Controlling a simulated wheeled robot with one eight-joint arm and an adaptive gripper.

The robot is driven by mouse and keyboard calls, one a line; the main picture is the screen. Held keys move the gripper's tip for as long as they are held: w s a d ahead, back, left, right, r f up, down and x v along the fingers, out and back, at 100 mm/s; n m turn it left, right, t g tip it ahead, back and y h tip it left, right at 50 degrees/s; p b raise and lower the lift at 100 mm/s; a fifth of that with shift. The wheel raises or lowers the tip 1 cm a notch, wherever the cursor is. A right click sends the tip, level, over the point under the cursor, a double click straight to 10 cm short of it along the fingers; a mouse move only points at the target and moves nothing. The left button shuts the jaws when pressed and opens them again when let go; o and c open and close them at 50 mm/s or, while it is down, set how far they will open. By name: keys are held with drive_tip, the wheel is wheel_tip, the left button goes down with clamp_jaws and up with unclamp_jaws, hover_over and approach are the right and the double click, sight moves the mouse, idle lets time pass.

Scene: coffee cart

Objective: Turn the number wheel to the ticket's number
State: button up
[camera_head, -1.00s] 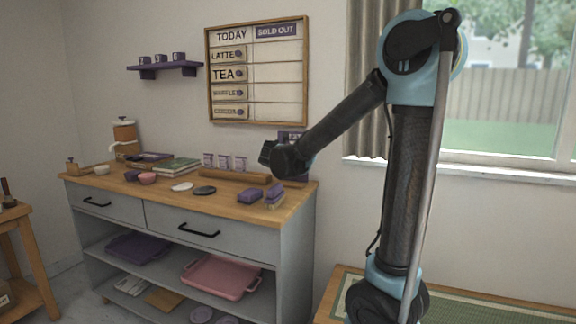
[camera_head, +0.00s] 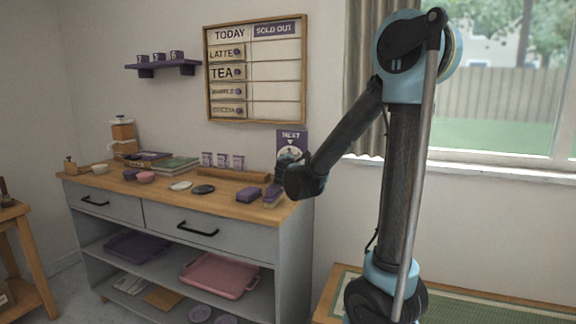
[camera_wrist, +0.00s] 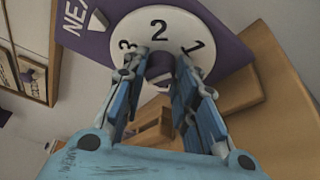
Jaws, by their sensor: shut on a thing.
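The number wheel (camera_wrist: 190,20) is a white disc on a purple NEXT sign, with 3, 2 and 1 showing in the wrist view. A white triangle on the sign points at the rim, with the 3 nearest to it. The lower part of the wheel is hidden by my fingers. My gripper (camera_wrist: 162,72) has its blue fingers on both sides of the purple knob (camera_wrist: 160,62) at the wheel's middle, shut on it. In the head view the sign (camera_head: 292,138) stands at the counter's back right, with my gripper (camera_head: 284,168) in front of it. I cannot make out a ticket.
Purple blocks (camera_head: 248,195) lie on the wooden counter (camera_head: 225,207) below my gripper. A dark disc (camera_head: 203,189), a white disc (camera_head: 181,185) and a pink bowl (camera_head: 147,177) are farther left. The menu board (camera_head: 255,70) hangs above. The window (camera_head: 500,90) is at the right.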

drive_tip(key=shift+s+d+f+m, duration=0.15)
drive_tip(key=shift+m, duration=0.35)
drive_tip(key=o, duration=1)
drive_tip(key=shift+o, duration=0.2)
drive_tip(key=s, duration=1.1)
drive_tip(key=shift+s+r, duration=0.3)
drive_tip(key=shift+r, duration=0.15)
